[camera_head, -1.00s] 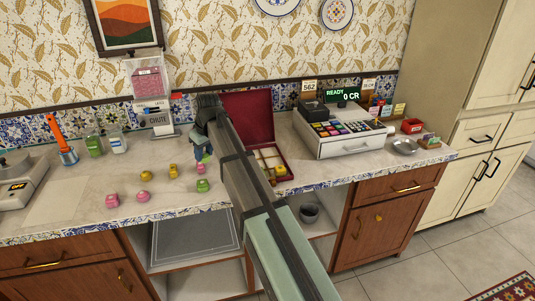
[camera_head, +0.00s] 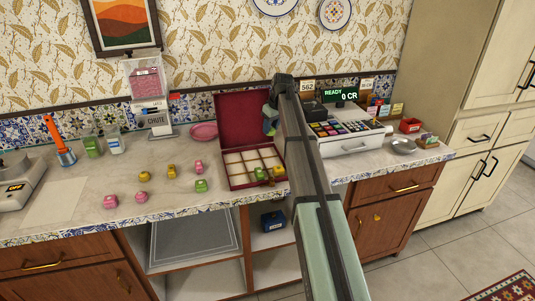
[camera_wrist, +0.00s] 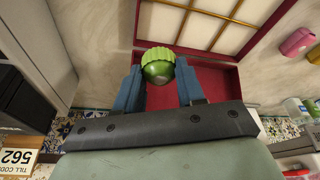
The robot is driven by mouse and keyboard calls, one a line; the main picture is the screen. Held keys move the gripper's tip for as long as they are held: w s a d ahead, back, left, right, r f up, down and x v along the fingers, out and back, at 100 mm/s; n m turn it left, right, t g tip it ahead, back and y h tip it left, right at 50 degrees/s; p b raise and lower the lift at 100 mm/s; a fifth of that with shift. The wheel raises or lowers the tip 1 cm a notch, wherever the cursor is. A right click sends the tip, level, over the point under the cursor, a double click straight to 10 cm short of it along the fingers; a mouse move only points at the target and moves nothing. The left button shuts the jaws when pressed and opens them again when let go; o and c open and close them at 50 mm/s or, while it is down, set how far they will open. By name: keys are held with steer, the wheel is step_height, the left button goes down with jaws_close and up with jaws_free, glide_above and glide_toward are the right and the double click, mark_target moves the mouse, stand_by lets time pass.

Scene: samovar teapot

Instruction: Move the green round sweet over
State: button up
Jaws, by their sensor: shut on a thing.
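The green round sweet (camera_wrist: 158,68) sits between my two blue fingertips in the wrist view, with a ridged paler green rim. My gripper (camera_head: 270,124) is shut on it, held in the air in front of the raised dark red lid of the sweet box (camera_head: 228,182). The box stands open on the counter, with gold dividers and pale compartments. A green sweet (camera_head: 260,173) and a yellow sweet (camera_head: 278,171) lie in its compartments at the front right. My arm hides part of the box's right side.
Loose sweets lie left of the box: a green one (camera_head: 201,186), pink ones (camera_head: 110,201) and yellow ones (camera_head: 171,171). A pink plate (camera_head: 204,131) lies behind them. The cash register (camera_head: 350,139) stands to the right. A sweet dispenser (camera_head: 150,90) stands at the back left.

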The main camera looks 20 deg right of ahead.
steer(key=shift+w+a+r+n, duration=0.15)
steer(key=shift+w+r+n, duration=0.1)
steer(key=shift+w+n, duration=0.55)
steer(key=shift+s+a+f+n+g+y, duration=0.15)
steer(key=shift+n+g+y, duration=0.1)
steer(key=shift+n, duration=0.35)
steer(key=shift+s+a+r+n+g+y, duration=0.15)
steer(key=shift+n+y, duration=0.1)
steer(key=shift+n, duration=0.35)
steer(key=shift+d+f, duration=0.1)
steer(key=shift+f, duration=4.95)
steer(key=o, duration=0.7)
steer(key=shift+f, duration=0.1)
steer(key=shift+o, duration=0.2)
steer(key=v, duration=1.2)
